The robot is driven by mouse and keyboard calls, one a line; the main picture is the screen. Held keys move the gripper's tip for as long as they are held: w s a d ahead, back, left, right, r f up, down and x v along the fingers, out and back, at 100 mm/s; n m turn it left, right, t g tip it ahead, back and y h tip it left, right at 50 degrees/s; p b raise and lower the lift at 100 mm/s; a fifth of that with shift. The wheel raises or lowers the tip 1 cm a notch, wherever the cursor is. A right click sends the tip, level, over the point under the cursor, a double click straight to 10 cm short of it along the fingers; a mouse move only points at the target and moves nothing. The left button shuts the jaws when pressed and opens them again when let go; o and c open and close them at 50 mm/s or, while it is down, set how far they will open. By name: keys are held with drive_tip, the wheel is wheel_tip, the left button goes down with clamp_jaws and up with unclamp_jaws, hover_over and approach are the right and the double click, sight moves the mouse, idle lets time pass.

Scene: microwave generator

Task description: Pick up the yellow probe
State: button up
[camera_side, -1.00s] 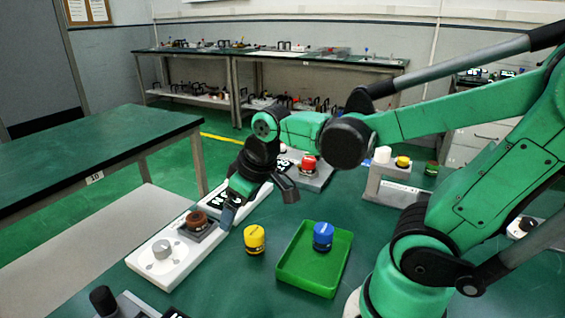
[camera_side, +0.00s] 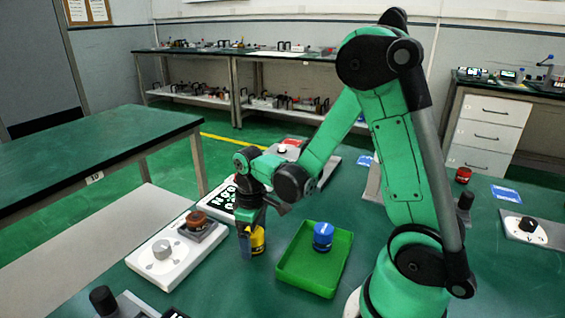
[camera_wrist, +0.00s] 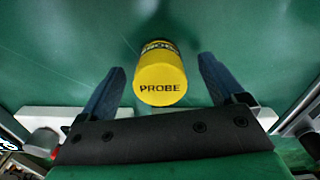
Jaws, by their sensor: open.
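The yellow probe (camera_side: 258,240) is a short upright cylinder on the green table, left of the green tray. In the wrist view the yellow probe (camera_wrist: 160,78) shows its top, lettered PROBE, between the two blue fingers. My gripper (camera_side: 247,240) is low over it, pointing down, and its finger hides part of the probe in the side view. My gripper (camera_wrist: 160,85) is open, with a gap between each finger and the probe in the wrist view.
A green tray (camera_side: 290,272) holding a blue cylinder (camera_side: 323,234) stands just right of the probe. A white panel (camera_side: 172,268) with a grey knob and a brown-topped part lies to the left. A black knob (camera_side: 103,298) is at the front left. The table in front of the probe is clear.

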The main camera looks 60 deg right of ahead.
drive_tip(key=shift+f, duration=0.45)
clamp_jaws()
drive_tip(key=shift+r, duration=0.1)
wheel_tip(320, 180, up, 20)
idle(0.8)
